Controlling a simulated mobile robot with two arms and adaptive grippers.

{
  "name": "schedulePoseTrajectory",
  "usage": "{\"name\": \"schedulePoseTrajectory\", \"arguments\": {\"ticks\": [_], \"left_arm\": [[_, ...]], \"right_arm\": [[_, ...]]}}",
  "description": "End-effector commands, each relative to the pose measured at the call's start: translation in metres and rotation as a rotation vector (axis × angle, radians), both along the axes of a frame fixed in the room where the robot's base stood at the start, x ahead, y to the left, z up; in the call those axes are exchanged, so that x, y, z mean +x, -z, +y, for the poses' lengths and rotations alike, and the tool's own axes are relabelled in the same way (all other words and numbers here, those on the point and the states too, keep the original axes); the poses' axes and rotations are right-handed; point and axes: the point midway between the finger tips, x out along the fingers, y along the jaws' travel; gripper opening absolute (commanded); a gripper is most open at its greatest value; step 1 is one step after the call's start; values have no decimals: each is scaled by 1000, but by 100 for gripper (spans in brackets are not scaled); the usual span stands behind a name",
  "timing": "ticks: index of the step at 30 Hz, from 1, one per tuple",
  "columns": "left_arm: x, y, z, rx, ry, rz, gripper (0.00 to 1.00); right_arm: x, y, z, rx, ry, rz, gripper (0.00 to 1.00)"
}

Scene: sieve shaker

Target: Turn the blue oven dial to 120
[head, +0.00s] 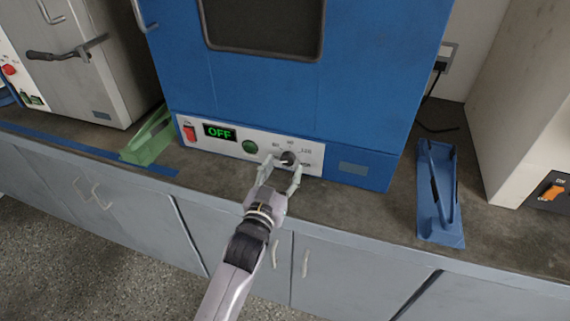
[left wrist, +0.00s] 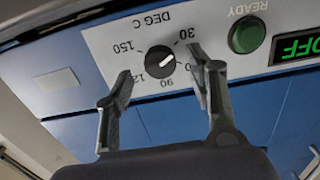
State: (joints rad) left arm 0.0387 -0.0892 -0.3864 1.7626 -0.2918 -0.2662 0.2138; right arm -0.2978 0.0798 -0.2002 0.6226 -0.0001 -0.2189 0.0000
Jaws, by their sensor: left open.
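The blue oven (head: 370,80) stands on the counter with a white control panel low on its front. Its black dial (head: 288,157) sits at the panel's right part and also shows in the left wrist view (left wrist: 158,66). That view sees the panel upside down; the dial's white mark points up-right there, toward the 30 side, away from the partly hidden 120 label. My left gripper (head: 282,167) is open, with its fingers on either side of the dial; contact is not clear. It also shows in the left wrist view (left wrist: 160,85). My right gripper is not in view.
The display (head: 220,132) reads OFF, beside a red switch (head: 190,134) and a green READY button (head: 249,147). A green holder (head: 150,138) stands left of the oven and a blue one (head: 440,195) right. Other machines flank both ends.

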Motion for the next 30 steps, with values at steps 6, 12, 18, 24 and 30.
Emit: {"name": "schedulePoseTrajectory", "arguments": {"ticks": [6, 12, 18, 24, 30], "left_arm": [[20, 0, -6, -1, -1, 1, 51], [22, 0, -7, -1, 0, 1, 51], [22, 0, -7, 0, 0, 1, 46], [22, 0, -7, 0, 0, 1, 32], [22, 1, -7, 0, 0, 1, 19]], "right_arm": [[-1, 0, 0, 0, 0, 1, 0], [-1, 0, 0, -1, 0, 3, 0], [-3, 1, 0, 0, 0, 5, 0], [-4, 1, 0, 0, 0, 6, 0], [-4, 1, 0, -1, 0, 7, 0]]}}
